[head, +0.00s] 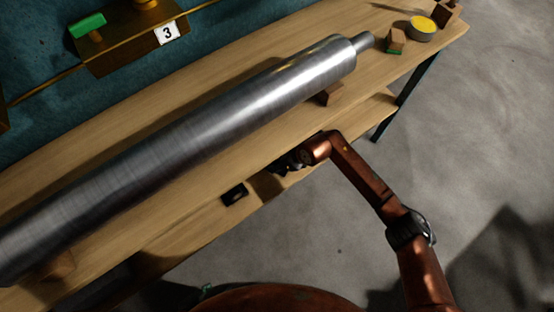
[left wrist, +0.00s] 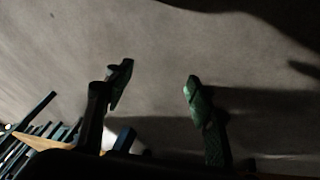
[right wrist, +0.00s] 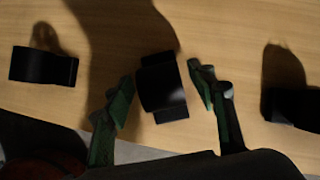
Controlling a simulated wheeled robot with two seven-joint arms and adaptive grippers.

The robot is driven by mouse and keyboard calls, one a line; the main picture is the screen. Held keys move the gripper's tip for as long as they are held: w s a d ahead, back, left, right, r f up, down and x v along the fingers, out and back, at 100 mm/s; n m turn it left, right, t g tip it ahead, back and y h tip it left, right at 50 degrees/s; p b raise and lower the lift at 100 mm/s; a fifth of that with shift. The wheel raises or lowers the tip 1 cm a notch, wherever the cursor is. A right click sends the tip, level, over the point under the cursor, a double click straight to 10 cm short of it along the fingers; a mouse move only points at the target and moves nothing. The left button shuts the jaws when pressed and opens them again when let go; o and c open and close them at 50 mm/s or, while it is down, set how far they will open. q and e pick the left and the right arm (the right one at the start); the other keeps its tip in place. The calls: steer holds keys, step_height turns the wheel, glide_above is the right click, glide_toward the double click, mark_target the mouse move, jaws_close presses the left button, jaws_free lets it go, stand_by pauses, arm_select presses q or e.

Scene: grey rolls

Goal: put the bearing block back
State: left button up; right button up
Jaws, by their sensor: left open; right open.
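A dark block (right wrist: 162,92) lies on the wooden surface in the right wrist view, between the spread fingers of my right gripper (right wrist: 165,94). The gripper is open and not closed on the block. Two similar dark blocks lie to the left (right wrist: 43,66) and right (right wrist: 292,106). In the head view my right gripper (head: 290,162) is over the bench's lower shelf, and one black block (head: 235,194) shows to its left. I cannot tell which is the bearing block. My left gripper (left wrist: 157,88) is open and empty above the floor.
A long grey roll (head: 190,150) lies along the wooden bench (head: 130,105), above the shelf. A wooden wedge (head: 328,93) sits beside it. A green-based block (head: 395,40) and yellow-topped tin (head: 421,27) stand at the far end. The floor (head: 470,140) is open at right.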

steer(key=shift+r, duration=0.1)
steer(key=shift+d+r, duration=0.1)
steer(key=shift+r, duration=0.15)
arm_select(q)
steer(key=s+a+r+g+y+p, duration=0.2)
steer(key=s+a+r+g+p, duration=0.2)
steer(key=s+a+r, duration=0.3)
step_height(320, 180, up, 3)
steer(key=shift+s+f+p, duration=0.15)
steer(key=shift+s+p, duration=0.7)
steer(key=shift+s, duration=0.15)
arm_select(e)
steer(key=v, duration=1.1)
steer(key=shift+s+r, duration=0.2)
steer(key=shift+s, duration=0.05)
